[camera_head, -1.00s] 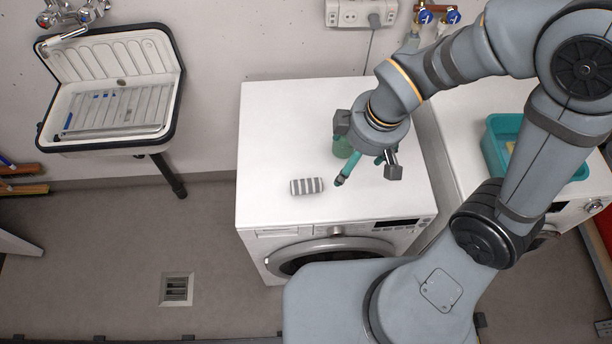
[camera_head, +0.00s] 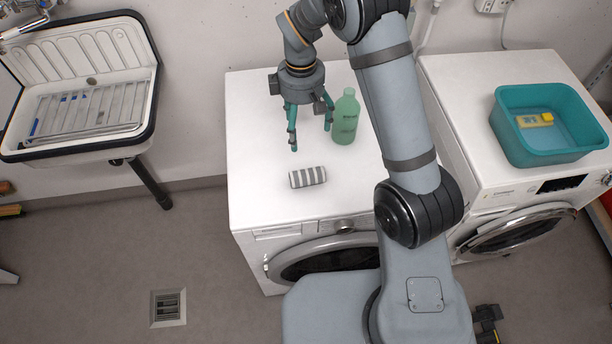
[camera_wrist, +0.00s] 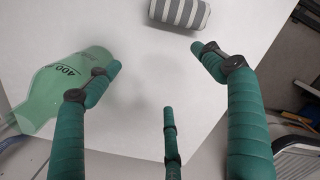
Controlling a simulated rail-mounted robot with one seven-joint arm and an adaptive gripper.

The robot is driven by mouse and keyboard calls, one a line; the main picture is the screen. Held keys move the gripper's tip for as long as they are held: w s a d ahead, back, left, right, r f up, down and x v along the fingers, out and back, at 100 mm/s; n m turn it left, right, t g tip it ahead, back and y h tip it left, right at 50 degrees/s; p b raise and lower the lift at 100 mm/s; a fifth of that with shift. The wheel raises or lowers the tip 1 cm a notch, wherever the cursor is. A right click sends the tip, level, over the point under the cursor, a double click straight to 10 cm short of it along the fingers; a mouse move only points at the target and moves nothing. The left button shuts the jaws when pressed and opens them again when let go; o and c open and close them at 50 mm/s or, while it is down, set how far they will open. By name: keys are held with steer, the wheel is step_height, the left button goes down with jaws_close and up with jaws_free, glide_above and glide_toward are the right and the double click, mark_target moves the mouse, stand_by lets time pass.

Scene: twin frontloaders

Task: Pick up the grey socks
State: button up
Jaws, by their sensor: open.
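The grey socks (camera_head: 308,177) are a rolled bundle with grey and white stripes. They lie on top of the left white washing machine (camera_head: 262,205), near its front. In the wrist view the striped bundle (camera_wrist: 180,12) shows at the top edge, partly cut off. My gripper (camera_head: 308,140) is open and empty above the same machine top, behind the socks and apart from them. In the wrist view its green fingers (camera_wrist: 160,85) are spread wide, with bare white surface between them.
A green bottle (camera_head: 346,118) stands just right of my gripper; in the wrist view it (camera_wrist: 62,92) is close to the left finger. A teal basin (camera_head: 555,157) holding a yellow item (camera_head: 535,119) sits on the right machine. A sink (camera_head: 80,95) hangs at left.

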mark_target(307, 167)
steer(key=s+r+n+g, duration=0.2)
steer(key=s+n, duration=0.3)
steer(key=n, duration=0.2)
steer(key=p+x, duration=0.2)
steer(key=x, duration=0.8)
steer(key=shift+w+d+f, duration=0.1)
steer(key=shift+f, duration=0.05)
steer(key=shift+c, duration=0.8)
steer(key=c, duration=1.1)
